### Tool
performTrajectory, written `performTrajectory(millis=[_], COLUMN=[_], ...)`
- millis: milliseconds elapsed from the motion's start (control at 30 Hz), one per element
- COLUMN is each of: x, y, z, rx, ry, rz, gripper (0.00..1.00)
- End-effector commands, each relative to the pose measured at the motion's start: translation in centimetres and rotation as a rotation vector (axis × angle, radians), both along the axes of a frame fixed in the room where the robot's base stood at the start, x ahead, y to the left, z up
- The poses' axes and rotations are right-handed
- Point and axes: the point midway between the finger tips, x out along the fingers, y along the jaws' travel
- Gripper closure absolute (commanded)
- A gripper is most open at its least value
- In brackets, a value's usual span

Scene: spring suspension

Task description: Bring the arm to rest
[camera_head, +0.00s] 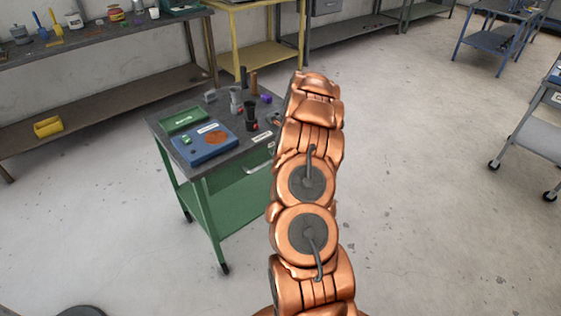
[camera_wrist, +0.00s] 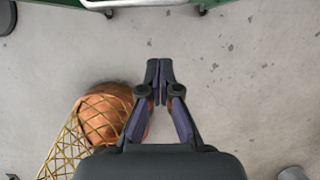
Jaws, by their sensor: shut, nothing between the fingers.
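My copper arm (camera_head: 308,185) rises through the middle of the head view, beside the right end of the green cart (camera_head: 205,210). My gripper (camera_wrist: 158,82) shows in the wrist view with its dark fingertips together and nothing between them. It is over bare grey floor, apart from the cart's green edge and metal handle (camera_wrist: 140,4) at the top of that view. In the head view my gripper cannot be made out; the arm hides part of the cart.
The cart top carries a blue box (camera_head: 205,143), a green tray (camera_head: 184,119) and several small parts. A long workbench (camera_head: 100,37) stands behind on the left. A blue cart (camera_head: 497,38) stands at the far right. The floor (camera_head: 430,180) right of my arm is clear.

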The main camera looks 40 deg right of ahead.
Motion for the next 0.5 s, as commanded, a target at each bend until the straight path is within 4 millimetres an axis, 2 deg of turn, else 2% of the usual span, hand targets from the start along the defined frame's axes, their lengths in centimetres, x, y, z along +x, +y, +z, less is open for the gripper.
performTrajectory(millis=[300, 500], x=[-1.1, -1.2], y=[0.0, 0.0], z=[2.7, 3.2], rx=[0.003, 0.003], ry=[0.002, 0.002], rz=[-0.003, -0.003], gripper=[1.0, 1.0])
